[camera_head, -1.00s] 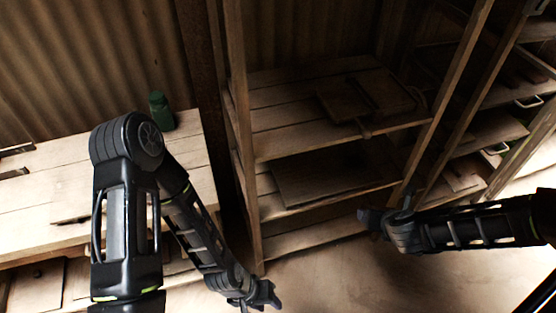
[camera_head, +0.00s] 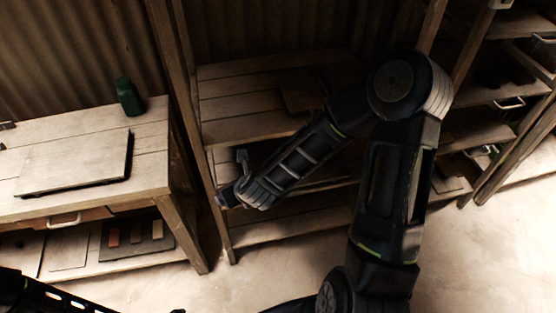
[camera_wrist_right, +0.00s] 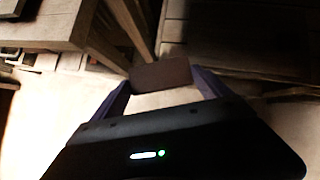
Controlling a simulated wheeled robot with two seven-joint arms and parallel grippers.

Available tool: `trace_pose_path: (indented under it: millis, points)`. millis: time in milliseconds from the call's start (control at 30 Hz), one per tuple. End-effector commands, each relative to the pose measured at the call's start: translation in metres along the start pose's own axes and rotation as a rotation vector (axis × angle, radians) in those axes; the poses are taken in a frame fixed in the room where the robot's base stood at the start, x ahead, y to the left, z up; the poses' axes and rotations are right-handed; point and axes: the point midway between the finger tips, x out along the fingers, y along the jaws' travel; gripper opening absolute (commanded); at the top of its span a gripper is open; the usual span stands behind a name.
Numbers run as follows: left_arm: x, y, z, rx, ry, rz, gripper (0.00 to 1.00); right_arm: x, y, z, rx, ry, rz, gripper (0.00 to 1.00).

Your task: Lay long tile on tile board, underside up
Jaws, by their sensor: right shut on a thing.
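My right gripper (camera_wrist_right: 160,82) is shut on a plain brown oblong tile (camera_wrist_right: 161,74), held crosswise between its two fingertips in the right wrist view. I cannot tell which face of the tile is its underside. In the head view my right gripper (camera_head: 226,198) is in front of the middle rack, right of the bench; the tile is not clear there. A flat wooden board (camera_head: 75,162) lies on the bench top; I cannot tell if it is the tile board. My left gripper (camera_head: 178,310) barely shows at the bottom edge, its fingers unclear.
A green bottle (camera_head: 129,97) stands at the back of the bench (camera_head: 150,150). Below, a dark panel (camera_head: 133,241) bears small red and grey pieces. The rack post (camera_head: 190,130) stands between bench and rack. Floor in front is clear.

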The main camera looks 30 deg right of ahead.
Motion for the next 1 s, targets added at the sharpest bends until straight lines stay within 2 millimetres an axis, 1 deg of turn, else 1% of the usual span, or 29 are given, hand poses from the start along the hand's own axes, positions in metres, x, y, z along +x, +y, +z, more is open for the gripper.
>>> trace_pose_path:
  millis: [233,367,467,567,667,767,900,1000]
  points:
    - [0.0,0.0,0.0,0.0,0.001,0.0,0.36,0.0,0.0,0.0,0.0,-0.001,0.0,0.42]
    - [0.003,-0.001,0.0,0.0,0.001,0.0,0.46,0.002,-0.002,-0.001,0.002,0.0,-0.002,0.42]
    - [0.012,-0.005,-0.001,0.0,0.001,0.0,0.54,0.01,-0.009,-0.006,0.01,0.002,-0.01,0.42]
    - [0.03,-0.011,-0.001,0.0,0.001,0.0,0.63,0.024,-0.024,-0.016,0.026,0.006,-0.025,0.42]
    - [0.056,-0.022,-0.001,0.001,0.002,0.0,0.63,0.044,-0.048,-0.029,0.053,0.012,-0.049,0.42]
    - [0.089,-0.034,-0.001,0.001,0.003,0.001,0.63,0.066,-0.078,-0.048,0.086,0.018,-0.077,0.42]
    - [0.14,-0.053,-0.002,0.002,0.005,0.002,0.63,0.096,-0.128,-0.076,0.144,0.022,-0.121,0.42]
    - [0.173,-0.066,-0.003,0.003,0.006,0.002,0.63,0.111,-0.163,-0.096,0.183,0.019,-0.152,0.42]
